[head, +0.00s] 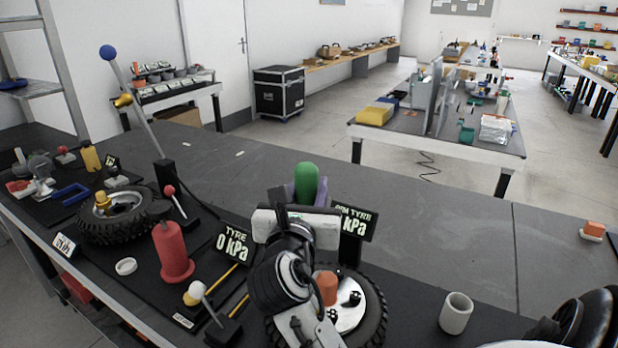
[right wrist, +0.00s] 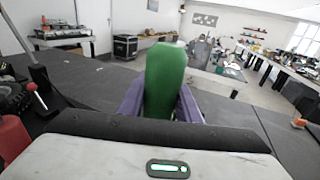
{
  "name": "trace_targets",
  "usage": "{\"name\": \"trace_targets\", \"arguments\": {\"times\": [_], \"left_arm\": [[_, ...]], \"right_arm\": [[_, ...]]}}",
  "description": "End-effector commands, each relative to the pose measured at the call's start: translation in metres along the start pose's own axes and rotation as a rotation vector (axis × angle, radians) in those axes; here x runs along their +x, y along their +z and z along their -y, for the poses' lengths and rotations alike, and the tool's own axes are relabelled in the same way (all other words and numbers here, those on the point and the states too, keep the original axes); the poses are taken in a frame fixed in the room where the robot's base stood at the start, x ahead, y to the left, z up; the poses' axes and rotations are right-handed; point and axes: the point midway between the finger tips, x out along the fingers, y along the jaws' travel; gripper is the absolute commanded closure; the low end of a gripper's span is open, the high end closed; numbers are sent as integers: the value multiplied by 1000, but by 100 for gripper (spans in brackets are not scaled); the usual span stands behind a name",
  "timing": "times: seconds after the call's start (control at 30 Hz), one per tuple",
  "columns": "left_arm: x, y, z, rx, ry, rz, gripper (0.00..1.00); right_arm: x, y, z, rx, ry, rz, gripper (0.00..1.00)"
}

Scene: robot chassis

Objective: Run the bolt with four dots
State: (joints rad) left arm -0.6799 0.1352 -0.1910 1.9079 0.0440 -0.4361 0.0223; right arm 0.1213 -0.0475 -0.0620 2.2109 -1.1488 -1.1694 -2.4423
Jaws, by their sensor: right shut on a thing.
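My right gripper (head: 306,192) is raised over the middle of the bench, with its purple fingers shut on a green round-topped thing (head: 307,177). The green thing also stands upright between the fingers in the right wrist view (right wrist: 164,85); its lower end is hidden. Below and nearer, a tyred wheel (head: 377,312) lies flat, partly hidden by my right arm. Its white hub (head: 350,318) bears an orange-brown cylinder (head: 327,287) and small black knobs (head: 354,298). I cannot make out a bolt with four dots. My left gripper is not in view.
A second wheel (head: 118,226) lies at left. A red post (head: 172,255), a white-balled lever (head: 200,292) and a "TYRE 0 kPa" sign (head: 233,245) stand between. A grey cup (head: 455,313) stands at right. The bench behind my gripper is largely clear.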

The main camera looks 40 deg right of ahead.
Motion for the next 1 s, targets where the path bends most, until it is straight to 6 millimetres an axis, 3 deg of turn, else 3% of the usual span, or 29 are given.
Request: {"name": "trace_targets", "arguments": {"times": [1.0], "left_arm": [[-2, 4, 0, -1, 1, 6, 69]], "right_arm": [[0, -10, 0, 0, 1, 7, 97]]}}
